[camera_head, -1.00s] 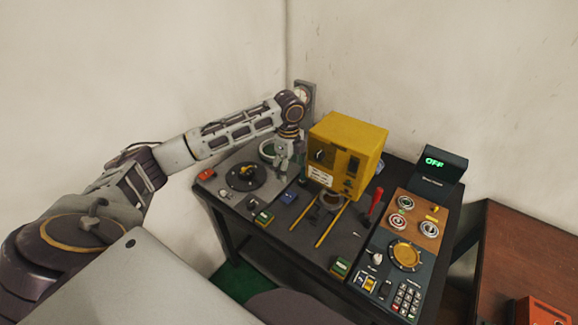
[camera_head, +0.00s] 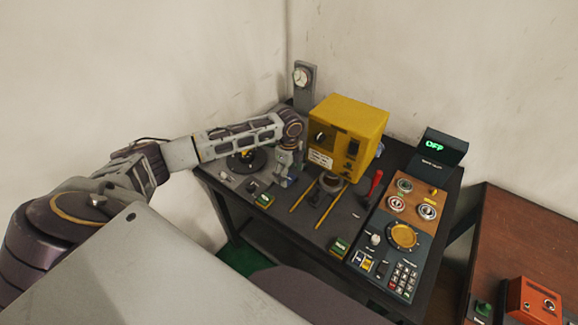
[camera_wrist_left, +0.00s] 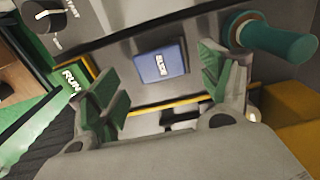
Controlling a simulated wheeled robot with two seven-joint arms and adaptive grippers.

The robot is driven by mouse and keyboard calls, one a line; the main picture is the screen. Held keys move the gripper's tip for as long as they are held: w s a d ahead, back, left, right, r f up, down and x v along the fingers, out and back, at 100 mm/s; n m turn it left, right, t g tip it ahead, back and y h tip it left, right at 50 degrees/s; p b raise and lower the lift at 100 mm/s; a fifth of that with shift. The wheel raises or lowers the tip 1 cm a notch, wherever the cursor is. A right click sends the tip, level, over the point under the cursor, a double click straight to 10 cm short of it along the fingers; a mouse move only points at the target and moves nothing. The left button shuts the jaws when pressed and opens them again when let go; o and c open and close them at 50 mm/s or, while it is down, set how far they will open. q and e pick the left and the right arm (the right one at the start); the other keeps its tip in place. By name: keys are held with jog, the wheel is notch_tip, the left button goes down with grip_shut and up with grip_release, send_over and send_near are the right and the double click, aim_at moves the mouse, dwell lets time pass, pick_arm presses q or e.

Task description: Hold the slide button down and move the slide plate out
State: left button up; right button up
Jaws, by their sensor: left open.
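The blue slide button (camera_wrist_left: 160,65) lies flat on the grey panel, its label upside down in the left wrist view. My left gripper (camera_wrist_left: 157,76) is open, one green-padded finger on each side of the button in that view; I cannot tell whether it touches the panel. In the head view the left gripper (camera_head: 283,182) points down just left of the yellow box and hides the button. Two yellow rails (camera_head: 331,216) run out from the box's front. A dark piece (camera_head: 330,183), perhaps the slide plate, sits between them near the box. My right gripper is out of view.
The yellow box (camera_head: 347,132) stands right of my left gripper. A green RUN button (camera_wrist_left: 72,78) and a teal handle (camera_wrist_left: 275,38) are close by. A red-handled lever (camera_head: 375,184) and a control panel (camera_head: 383,256) stand further right.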

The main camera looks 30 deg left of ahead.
pick_arm(q)
jog(key=shift+f, duration=0.9)
jog(key=c, duration=1.1)
jog(key=shift+o, duration=0.2)
